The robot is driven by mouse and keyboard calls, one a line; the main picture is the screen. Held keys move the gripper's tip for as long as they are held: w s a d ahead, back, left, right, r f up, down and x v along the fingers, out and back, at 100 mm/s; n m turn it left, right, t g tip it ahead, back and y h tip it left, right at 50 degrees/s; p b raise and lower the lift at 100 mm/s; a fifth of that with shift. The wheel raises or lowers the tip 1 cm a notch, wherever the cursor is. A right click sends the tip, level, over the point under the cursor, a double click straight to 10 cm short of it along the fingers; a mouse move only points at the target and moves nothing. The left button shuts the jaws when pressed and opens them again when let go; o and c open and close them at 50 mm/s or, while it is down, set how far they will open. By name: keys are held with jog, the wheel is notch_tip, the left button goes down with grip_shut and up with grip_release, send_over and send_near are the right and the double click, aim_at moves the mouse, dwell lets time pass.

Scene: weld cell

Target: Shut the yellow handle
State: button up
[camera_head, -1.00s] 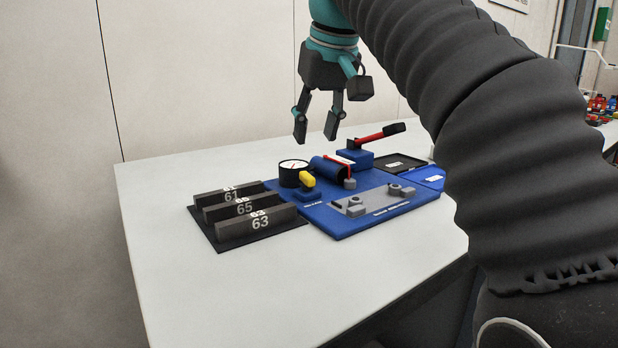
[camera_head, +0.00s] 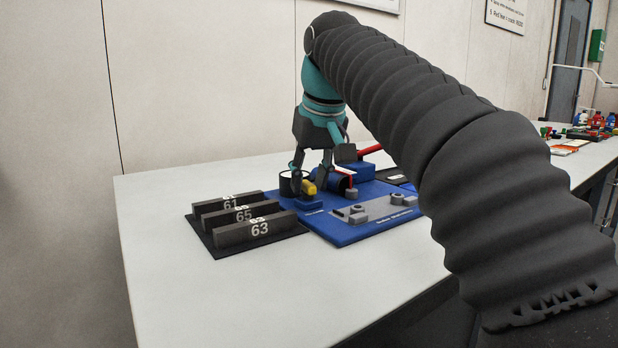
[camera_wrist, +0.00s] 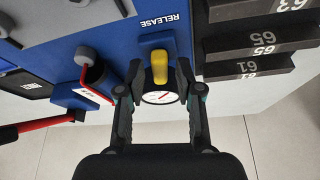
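The yellow handle (camera_head: 309,187) sits on a small blue block on the blue board (camera_head: 345,235), in front of the round gauge. In the wrist view the yellow handle (camera_wrist: 159,68) lies between my fingertips, next to the word RELEASE. My gripper (camera_head: 311,178) is lowered over the gauge and handle, fingers pointing down. In the wrist view my gripper (camera_wrist: 160,78) is open, with one finger on each side of the handle and visible gaps.
Dark blocks numbered 61, 65 and 63 (camera_head: 259,229) stand in a black tray to the left. Grey clamp parts (camera_head: 380,209) lie at the front. The table's left part is clear.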

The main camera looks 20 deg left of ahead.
grip_shut()
jog(key=shift+r+m+p, duration=0.15)
jog(key=shift+m+p, duration=0.25)
jog(key=shift+s+a+r+m+t+h+p, duration=0.15)
jog(key=shift+m+t+h+p, duration=0.25)
jog(key=shift+m+p, duration=0.6)
jog(key=m+h+p, duration=0.1)
jog(key=m+p, duration=0.2)
jog(key=shift+a+h, duration=0.15)
jog(key=shift+h, duration=0.15)
jog(key=m, duration=0.2)
jog(key=m+h+p, duration=0.1)
jog(key=m, duration=0.2)
jog(key=shift+a+f+h, duration=0.15)
jog(key=shift+f+h, duration=0.05)
jog(key=shift+h, duration=0.1)
jog(key=m, duration=0.2)
jog(key=m+h, duration=0.1)
jog(key=m, duration=0.1)
jog(key=shift+w+a+m+g+h, duration=0.1)
jog(key=shift+w+m+g+h, duration=0.1)
jog(key=shift+m+g+h, duration=0.15)
